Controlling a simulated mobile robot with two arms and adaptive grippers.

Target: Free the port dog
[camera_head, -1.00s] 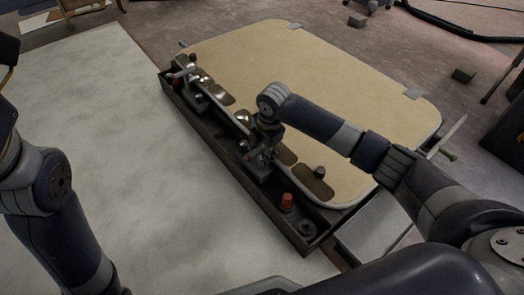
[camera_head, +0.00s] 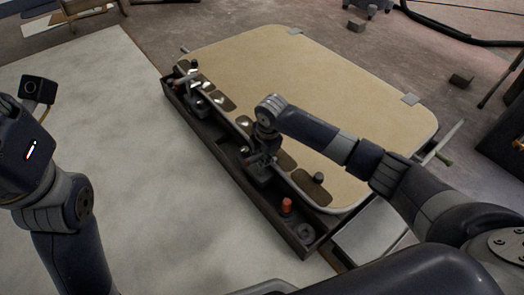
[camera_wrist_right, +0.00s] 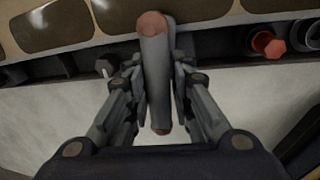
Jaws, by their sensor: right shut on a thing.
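My right gripper (camera_head: 256,166) points down at the long dark tray along the near-left edge of the tan panel. In the right wrist view my right gripper (camera_wrist_right: 158,90) is shut on a grey dog handle (camera_wrist_right: 156,70) with reddish ends, its fingers on both sides. Where the handle joins its base is hidden. A second dog (camera_head: 194,84), with a red part, stands at the tray's far end. The tan hatch panel (camera_head: 310,100) lies flat with dark oval recesses along its edge. My left arm is raised at the left; its fingertips are out of frame.
The dark tray (camera_head: 272,215) holds an orange-red knob (camera_head: 286,206) and a round dark part (camera_head: 305,231) at its near end. The pale floor sheet (camera_head: 90,130) at left is clear.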

